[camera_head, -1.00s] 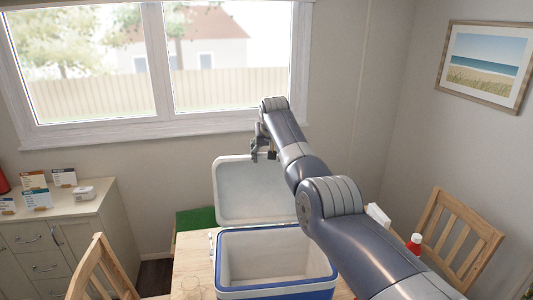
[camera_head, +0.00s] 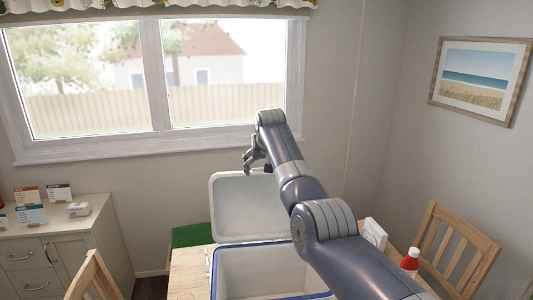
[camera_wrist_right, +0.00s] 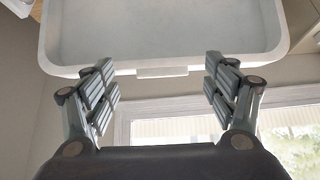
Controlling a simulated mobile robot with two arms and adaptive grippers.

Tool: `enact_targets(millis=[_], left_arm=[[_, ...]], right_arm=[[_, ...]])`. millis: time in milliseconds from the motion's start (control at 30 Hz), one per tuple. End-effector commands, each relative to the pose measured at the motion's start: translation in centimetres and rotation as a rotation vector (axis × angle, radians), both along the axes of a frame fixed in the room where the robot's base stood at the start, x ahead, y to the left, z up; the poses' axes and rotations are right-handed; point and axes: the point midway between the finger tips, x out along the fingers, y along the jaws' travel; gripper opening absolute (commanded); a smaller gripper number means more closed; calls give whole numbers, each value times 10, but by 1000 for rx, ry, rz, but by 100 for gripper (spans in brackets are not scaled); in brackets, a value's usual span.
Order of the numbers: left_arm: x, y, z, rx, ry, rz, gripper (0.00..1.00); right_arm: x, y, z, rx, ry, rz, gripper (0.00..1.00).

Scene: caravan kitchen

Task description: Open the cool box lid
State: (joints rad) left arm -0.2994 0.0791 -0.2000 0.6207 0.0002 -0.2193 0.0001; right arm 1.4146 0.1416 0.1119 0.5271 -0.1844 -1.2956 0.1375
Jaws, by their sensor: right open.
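The cool box (camera_head: 262,270) is blue with a pale inside and stands on the wooden table at the bottom middle of the head view. Its white lid (camera_head: 246,210) is raised, standing up at the far side of the box with its hollow inner face showing. The lid's rim and small front tab (camera_wrist_right: 162,71) show in the right wrist view. My right gripper (camera_head: 257,160) is at the lid's upper edge. In the right wrist view its fingers (camera_wrist_right: 160,85) are spread, with nothing gripped between them. My left gripper is out of view.
Wooden chairs (camera_head: 455,245) stand on both sides. A window (camera_head: 160,80) is behind the lid. A cabinet (camera_head: 50,240) with cards is at the left.

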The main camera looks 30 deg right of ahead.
Motion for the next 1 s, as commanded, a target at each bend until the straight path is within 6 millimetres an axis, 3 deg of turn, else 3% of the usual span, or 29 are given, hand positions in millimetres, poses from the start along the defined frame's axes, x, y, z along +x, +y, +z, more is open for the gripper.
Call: enact_targets(millis=[633, 1000], left_arm=[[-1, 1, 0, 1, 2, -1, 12], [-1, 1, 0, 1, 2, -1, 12]], right_arm=[[-54, 18, 75, -2, -7, 1, 78], [-64, 21, 88, -1, -4, 0, 78]])
